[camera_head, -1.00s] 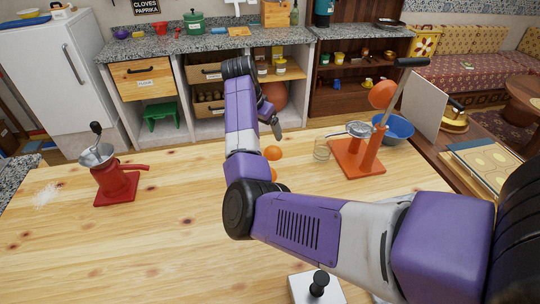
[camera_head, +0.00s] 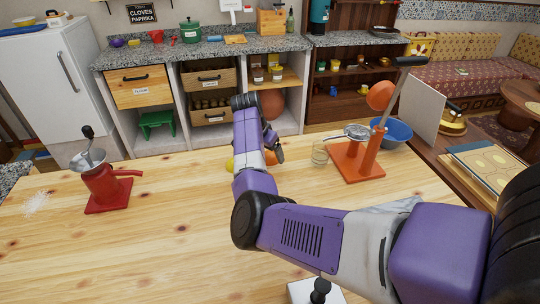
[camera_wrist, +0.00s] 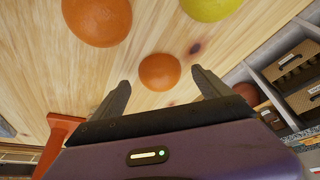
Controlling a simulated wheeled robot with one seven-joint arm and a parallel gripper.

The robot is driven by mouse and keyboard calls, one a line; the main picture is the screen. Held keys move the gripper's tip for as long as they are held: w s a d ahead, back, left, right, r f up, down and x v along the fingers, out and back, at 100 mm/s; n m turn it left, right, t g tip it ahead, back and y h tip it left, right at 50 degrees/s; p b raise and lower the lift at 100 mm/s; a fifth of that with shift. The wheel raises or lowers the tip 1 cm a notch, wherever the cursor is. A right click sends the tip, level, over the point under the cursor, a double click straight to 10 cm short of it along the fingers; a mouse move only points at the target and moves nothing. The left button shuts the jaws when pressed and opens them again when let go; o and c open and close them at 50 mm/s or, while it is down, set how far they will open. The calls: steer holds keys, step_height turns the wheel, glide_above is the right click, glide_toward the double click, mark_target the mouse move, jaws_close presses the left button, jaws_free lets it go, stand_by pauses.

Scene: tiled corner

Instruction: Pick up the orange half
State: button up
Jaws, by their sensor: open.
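My gripper (camera_wrist: 161,80) is open, its two dark fingers apart and nothing held between them. In the wrist view a small round orange piece (camera_wrist: 160,72) lies on the wooden table, seen in the gap between the fingertips. A larger-looking orange piece (camera_wrist: 97,20) lies at the top left and a yellow piece (camera_wrist: 210,8) at the top, cut by the frame edge. I cannot tell which is a half. In the head view my gripper (camera_head: 277,148) is low over the far table edge, beside an orange piece (camera_head: 270,157) partly hidden by my arm.
A red grinder (camera_head: 103,188) stands at the left. The table's front left is clear.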

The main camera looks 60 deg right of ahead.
steer(key=shift+d+f, duration=0.2)
steer(key=shift+f, duration=0.45)
steer(key=c, duration=1.5)
steer(key=shift+r, duration=0.15)
